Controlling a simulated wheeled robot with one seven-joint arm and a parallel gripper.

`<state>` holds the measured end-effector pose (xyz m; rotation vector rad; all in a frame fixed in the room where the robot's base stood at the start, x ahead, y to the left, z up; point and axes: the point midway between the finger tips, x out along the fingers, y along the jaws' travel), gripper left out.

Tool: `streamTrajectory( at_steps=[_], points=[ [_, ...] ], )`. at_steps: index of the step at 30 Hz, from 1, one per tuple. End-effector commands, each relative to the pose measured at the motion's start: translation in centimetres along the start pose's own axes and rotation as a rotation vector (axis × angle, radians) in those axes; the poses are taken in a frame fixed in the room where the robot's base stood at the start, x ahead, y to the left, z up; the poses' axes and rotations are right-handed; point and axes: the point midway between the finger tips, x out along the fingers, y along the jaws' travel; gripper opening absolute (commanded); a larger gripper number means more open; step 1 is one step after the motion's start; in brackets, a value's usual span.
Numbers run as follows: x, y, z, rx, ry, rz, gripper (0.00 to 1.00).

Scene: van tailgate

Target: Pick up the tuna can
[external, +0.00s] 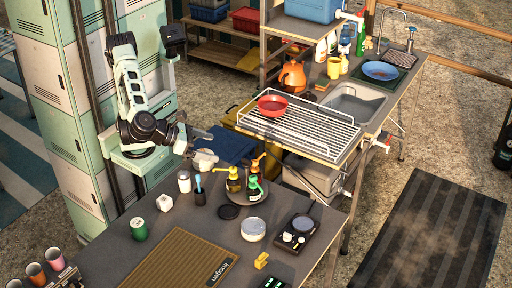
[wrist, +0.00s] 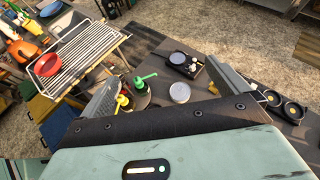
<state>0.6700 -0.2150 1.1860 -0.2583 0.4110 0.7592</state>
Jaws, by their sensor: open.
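A short round can with a pale lid, which looks like the tuna can (external: 253,229), stands upright on the dark table (external: 190,245), in front of the pump bottles. In the wrist view the can (wrist: 179,93) shows between and below my fingers. My gripper (external: 203,142) is above the table's back edge, up and to the left of the can in the external view. It is open and empty, its fingers spread wide in the wrist view (wrist: 164,70). The gripper is well apart from the can. The can's label is too small to read.
Pump bottles (external: 235,180) stand on a round tray behind the can. A black device (external: 297,232) is to its right, a brown mat (external: 175,262) in front. A rack with a red bowl (external: 272,105) stands behind.

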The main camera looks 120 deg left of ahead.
Motion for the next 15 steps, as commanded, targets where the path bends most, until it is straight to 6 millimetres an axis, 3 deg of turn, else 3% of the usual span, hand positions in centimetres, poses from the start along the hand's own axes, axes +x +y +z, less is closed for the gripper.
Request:
streamTrajectory(
  at_steps=[4, 15],
  points=[
    [-2.8, -3.5, -1.8, 0.137, -0.073, -0.101, 1.00],
    [3.3, -2.1, -13.1, 0.144, -0.070, -0.087, 1.00]
  ],
)
